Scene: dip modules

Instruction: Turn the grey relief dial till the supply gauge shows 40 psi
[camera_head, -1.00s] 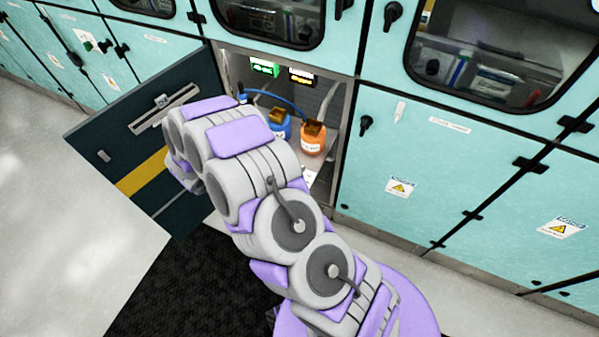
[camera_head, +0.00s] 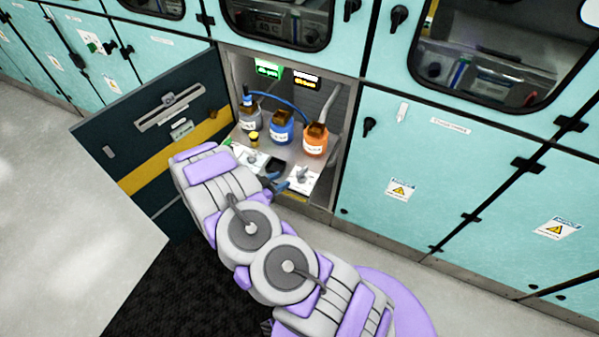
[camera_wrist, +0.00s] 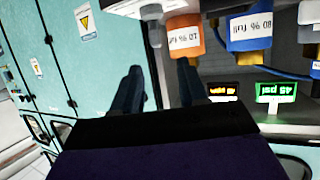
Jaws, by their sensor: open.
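A grey dial (camera_head: 302,175) sits on a white plate at the front right of the open cabinet bay. Another white plate (camera_head: 250,158) with a small grey part lies left of it; I cannot tell which is the relief dial. My gripper (camera_head: 276,183) is open and empty just left of the right-hand dial, apart from it as far as I can see. Its two fingers (camera_wrist: 157,85) show in the wrist view, where no dial is visible. A green-lit gauge (camera_head: 268,68) is at the back; in the wrist view this gauge (camera_wrist: 276,91) hangs inverted and appears to read 45 psi.
Grey (camera_head: 249,119), blue (camera_head: 281,128) and orange (camera_head: 315,140) bottles stand behind the plates with a blue hose. An amber display (camera_head: 305,79) is beside the green one. The open dark door (camera_head: 150,135) bounds the left; the bay's right wall is close.

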